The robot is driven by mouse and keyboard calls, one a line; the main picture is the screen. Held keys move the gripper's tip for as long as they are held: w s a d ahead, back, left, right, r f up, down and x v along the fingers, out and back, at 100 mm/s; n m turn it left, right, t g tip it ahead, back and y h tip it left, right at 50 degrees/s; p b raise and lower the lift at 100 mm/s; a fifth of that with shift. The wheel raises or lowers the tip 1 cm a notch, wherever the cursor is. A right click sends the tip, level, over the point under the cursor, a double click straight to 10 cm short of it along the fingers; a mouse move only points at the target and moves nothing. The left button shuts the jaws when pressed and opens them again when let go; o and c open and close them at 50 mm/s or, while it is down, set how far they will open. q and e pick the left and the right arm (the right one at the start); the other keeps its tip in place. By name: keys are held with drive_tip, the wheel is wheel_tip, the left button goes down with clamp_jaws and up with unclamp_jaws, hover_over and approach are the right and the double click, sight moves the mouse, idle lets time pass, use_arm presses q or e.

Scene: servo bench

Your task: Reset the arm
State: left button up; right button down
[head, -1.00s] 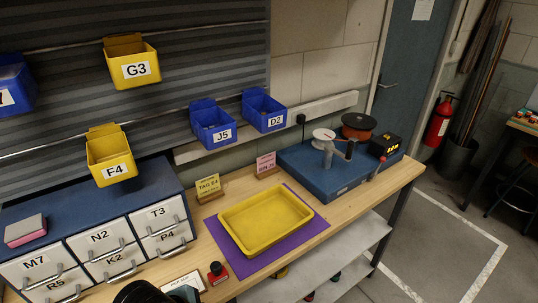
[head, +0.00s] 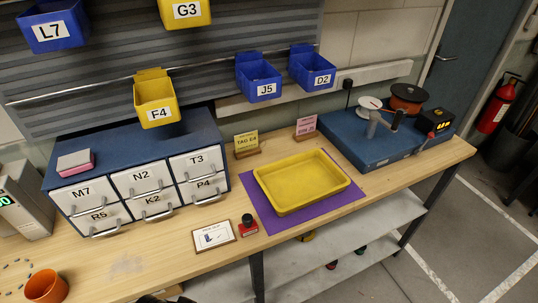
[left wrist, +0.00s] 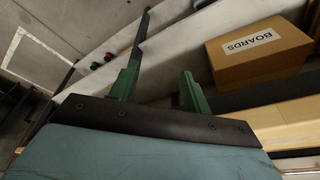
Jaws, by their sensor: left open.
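My left gripper (left wrist: 158,88) shows in the left wrist view with its two green fingers apart and nothing between them. Beyond the fingers are a pale shelf and a cardboard box labelled BOARDS (left wrist: 258,57), to the right and apart from the fingers. In the head view only a dark sliver shows at the bottom edge, and neither gripper can be made out there. My right gripper is in neither view.
The wooden bench (head: 190,262) carries a yellow tray (head: 300,206) on a purple mat (head: 262,222), a drawer cabinet (head: 130,148), a blue spool machine (head: 372,150), a red stamp (head: 248,228), a framed card (head: 213,249) and an orange cup (head: 45,287). Bins hang above.

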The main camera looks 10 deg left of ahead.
use_arm(q)
wheel_tip(320, 180, down, 14)
drive_tip(key=s+b, duration=0.2)
drive_tip(key=s+a+f+g+b, duration=0.1)
drive_tip(key=s+f+b, duration=0.1)
drive_tip(key=s+f, duration=0.6)
drive_tip(key=s+a+f+g+b, duration=0.1)
drive_tip(key=s+a+f+b, duration=0.1)
drive_tip(key=s+f, duration=0.6)
wheel_tip(320, 180, down, 6)
drive_tip(key=shift+s+f+b, duration=0.15)
drive_tip(key=shift+s+b, duration=0.2)
drive_tip(key=shift+b, duration=0.4)
